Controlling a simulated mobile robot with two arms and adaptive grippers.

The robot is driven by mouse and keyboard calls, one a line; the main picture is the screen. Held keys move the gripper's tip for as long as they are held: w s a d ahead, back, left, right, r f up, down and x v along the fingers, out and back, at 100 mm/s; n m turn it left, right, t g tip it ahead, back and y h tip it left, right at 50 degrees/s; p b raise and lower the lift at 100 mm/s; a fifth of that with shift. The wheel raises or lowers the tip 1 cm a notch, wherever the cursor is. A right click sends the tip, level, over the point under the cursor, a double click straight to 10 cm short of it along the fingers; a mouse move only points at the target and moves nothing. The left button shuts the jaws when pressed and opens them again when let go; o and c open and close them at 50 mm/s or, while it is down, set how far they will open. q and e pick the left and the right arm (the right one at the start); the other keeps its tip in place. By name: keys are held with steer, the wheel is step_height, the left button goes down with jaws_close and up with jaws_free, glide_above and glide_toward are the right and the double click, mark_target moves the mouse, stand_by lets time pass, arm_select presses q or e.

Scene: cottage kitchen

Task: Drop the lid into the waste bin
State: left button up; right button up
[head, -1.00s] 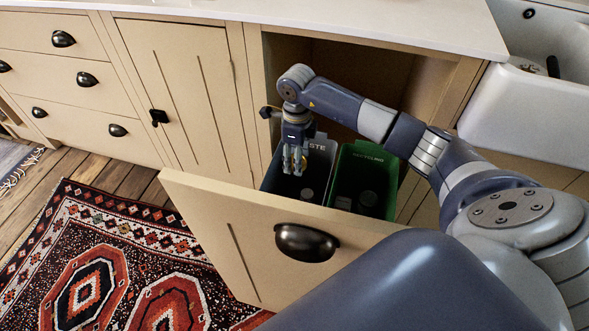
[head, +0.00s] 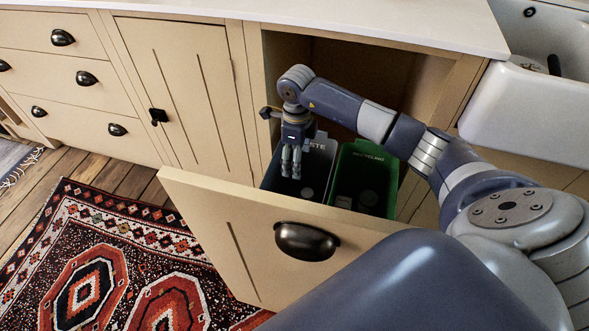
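The grey waste bin (head: 322,160) stands in the pulled-out cabinet drawer, with partly hidden white lettering on its back wall. My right gripper (head: 291,172) points down over this bin, its grey fingers at or just inside the opening. I cannot tell whether the fingers are apart or closed, and I see nothing clearly held between them. A small pale round item (head: 307,193) shows low in the waste bin; it is too small to tell whether it is the lid. My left gripper is out of view.
A green recycling bin (head: 345,165) stands right beside the waste bin, with small items inside. The drawer front (head: 255,240) with its dark cup handle (head: 306,241) stands before both bins. The worktop (head: 400,22) lies above, and a white sink (head: 525,105) is at right.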

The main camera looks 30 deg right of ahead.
step_height(320, 180, up, 12)
stand_by(0.5)
